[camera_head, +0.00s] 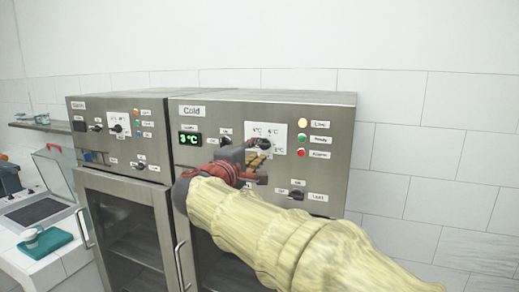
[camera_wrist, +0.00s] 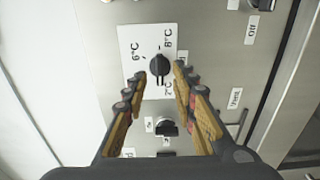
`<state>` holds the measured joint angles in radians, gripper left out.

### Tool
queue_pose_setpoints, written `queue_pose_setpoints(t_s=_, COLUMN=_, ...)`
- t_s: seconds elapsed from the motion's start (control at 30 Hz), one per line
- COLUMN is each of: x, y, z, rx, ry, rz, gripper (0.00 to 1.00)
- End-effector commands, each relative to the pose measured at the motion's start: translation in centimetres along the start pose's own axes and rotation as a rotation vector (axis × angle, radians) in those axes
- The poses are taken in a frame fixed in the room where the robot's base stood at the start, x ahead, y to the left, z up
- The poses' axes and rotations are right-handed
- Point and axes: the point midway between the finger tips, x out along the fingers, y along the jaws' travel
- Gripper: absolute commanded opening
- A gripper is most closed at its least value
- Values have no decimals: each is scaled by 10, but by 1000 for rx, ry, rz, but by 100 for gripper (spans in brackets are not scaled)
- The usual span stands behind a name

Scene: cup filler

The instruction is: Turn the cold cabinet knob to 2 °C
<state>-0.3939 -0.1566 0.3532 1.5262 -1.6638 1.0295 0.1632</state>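The cold cabinet (camera_head: 330,125) is a steel unit labelled "Cold". Its green display (camera_head: 190,138) reads 3 °C. The black temperature knob (camera_wrist: 159,68) sits on a white dial plate (camera_wrist: 130,44) with printed °C marks. In the head view the knob (camera_head: 263,144) is partly hidden by my gripper (camera_head: 256,160). In the wrist view my gripper (camera_wrist: 160,74) is open, with one fingertip on each side of the knob. Gaps show between fingers and knob; I cannot tell how deep the fingertips reach.
Line, Ready and Alarm lamps (camera_head: 302,138) are right of the dial. Another black knob (camera_wrist: 166,127) lies between my fingers, nearer the palm. A second cabinet (camera_head: 95,107) with similar controls stands at left. Door handles (camera_head: 180,265) stick out below.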

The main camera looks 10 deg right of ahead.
Motion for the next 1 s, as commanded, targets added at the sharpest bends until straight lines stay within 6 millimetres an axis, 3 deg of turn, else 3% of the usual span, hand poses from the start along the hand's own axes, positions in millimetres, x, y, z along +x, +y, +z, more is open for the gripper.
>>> queue_pose_setpoints(t_s=0.2, x=-47, y=0, z=-1, rx=0, ry=4, rz=-1, gripper=27)
queue_pose_setpoints(t_s=0.4, x=-73, y=-1, z=-1, rx=-1, ry=3, rz=-1, gripper=27)
queue_pose_setpoints(t_s=0.9, x=-81, y=-2, z=-2, rx=-11, ry=6, rz=-3, gripper=27)
queue_pose_setpoints(t_s=1.0, x=-82, y=-22, z=-5, rx=-8, ry=17, rz=-65, gripper=27)
